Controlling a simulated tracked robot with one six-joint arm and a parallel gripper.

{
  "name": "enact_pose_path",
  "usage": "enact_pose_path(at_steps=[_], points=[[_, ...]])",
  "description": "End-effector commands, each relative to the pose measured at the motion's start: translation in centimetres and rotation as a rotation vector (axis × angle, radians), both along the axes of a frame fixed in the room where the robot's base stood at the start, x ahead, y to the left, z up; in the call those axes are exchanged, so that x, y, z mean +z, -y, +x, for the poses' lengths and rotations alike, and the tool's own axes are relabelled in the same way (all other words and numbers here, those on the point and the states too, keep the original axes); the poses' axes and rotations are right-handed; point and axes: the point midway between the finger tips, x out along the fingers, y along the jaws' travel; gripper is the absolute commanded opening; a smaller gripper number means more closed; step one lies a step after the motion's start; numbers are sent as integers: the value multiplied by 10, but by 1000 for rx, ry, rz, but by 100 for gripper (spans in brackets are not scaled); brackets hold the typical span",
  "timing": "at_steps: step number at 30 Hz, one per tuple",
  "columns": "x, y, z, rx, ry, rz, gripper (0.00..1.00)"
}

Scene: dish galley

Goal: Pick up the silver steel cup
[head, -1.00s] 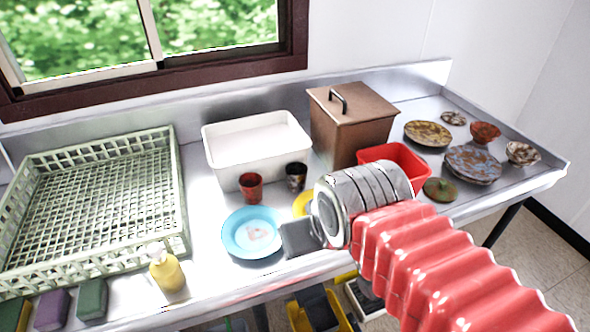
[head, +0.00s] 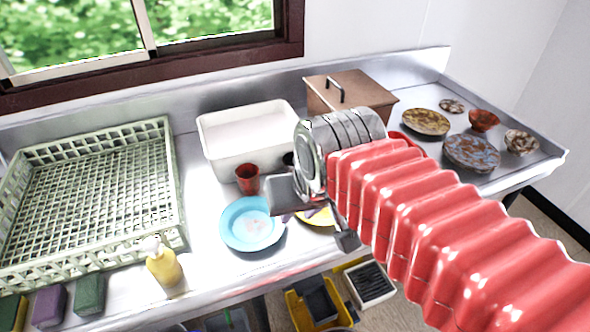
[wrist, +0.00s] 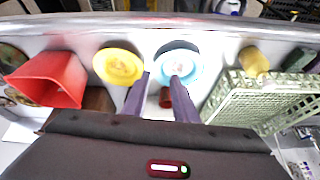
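I cannot make out a silver steel cup in either view. A red cup (head: 247,178) stands on the steel counter in front of the white tub. It also shows in the wrist view (wrist: 166,97), beyond and between my fingers. A dark cup (head: 288,158) is mostly hidden behind my wrist in the head view. My gripper (head: 312,218) is open and empty above the counter, near the blue plate (head: 250,224) and yellow plate (head: 318,217). Its two spread fingers show in the wrist view (wrist: 160,78).
A white tub (head: 215,140), brown lidded box (head: 365,90) and red container (wrist: 55,80) stand on the counter. A green rack (head: 178,195) and yellow bottle (head: 163,265) are left. Patterned plates and bowls (head: 472,153) are right. Free counter lies beside the blue plate.

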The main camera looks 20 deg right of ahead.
Motion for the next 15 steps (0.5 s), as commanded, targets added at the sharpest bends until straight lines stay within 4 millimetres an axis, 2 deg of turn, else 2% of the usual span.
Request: enact_pose_path(at_steps=[15], points=[[28, 25, 79, -347, -119, 130, 26]])
